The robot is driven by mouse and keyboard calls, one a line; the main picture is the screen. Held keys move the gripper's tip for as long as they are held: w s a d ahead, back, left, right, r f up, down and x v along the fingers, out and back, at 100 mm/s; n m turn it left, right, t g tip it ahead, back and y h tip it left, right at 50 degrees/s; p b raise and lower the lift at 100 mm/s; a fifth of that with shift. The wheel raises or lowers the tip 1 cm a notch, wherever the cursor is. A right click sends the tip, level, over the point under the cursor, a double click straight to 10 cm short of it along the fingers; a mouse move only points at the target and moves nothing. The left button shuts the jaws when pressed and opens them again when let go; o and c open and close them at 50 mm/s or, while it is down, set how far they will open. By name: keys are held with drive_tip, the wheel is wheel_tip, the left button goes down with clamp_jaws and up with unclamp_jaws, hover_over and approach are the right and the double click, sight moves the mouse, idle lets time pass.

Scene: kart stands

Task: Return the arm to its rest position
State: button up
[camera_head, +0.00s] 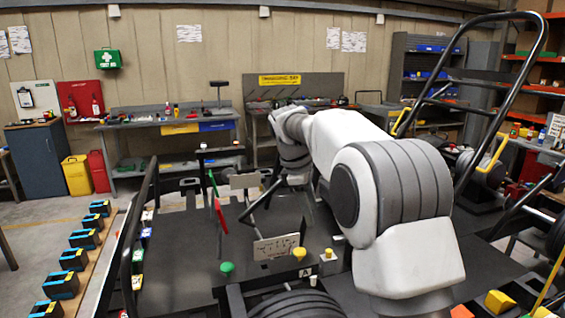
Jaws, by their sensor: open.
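My white and grey arm (388,195) reaches from the lower right forward over a dark kart stand (185,262). Its wrist bends downward at the far end. My gripper (299,183) is at the lower end of the wrist, above the dark deck, and is open. Its fingers are small and partly hidden, and I see nothing held in them.
On the stand are a red upright piece (220,216), a green knob (227,268), a yellow-topped block (328,262) and a pale plate (277,247). A tall black tubular frame (488,130) rises at right. Blue-black blocks (73,259) line a board at left. Workbenches stand behind.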

drive_tip(key=s+d+r+m+t+y, duration=0.1)
drive_tip(key=s+d+r+m, duration=0.25)
drive_tip(key=s, duration=0.55)
drive_tip(key=s+d+r+m+t+y, duration=0.15)
drive_tip(key=s+r+m, duration=0.25)
drive_tip(key=s, duration=0.5)
drive_tip(key=s+d+f+m, duration=0.1)
drive_tip(key=s+f+m, duration=0.2)
drive_tip(key=s, duration=0.5)
drive_tip(key=s+d+f+m+t, duration=0.1)
drive_tip(key=s+f+m, duration=0.3)
drive_tip(key=s, duration=0.5)
drive_tip(key=shift+w+d+t+y, duration=0.1)
drive_tip(key=shift+t+y, duration=0.15)
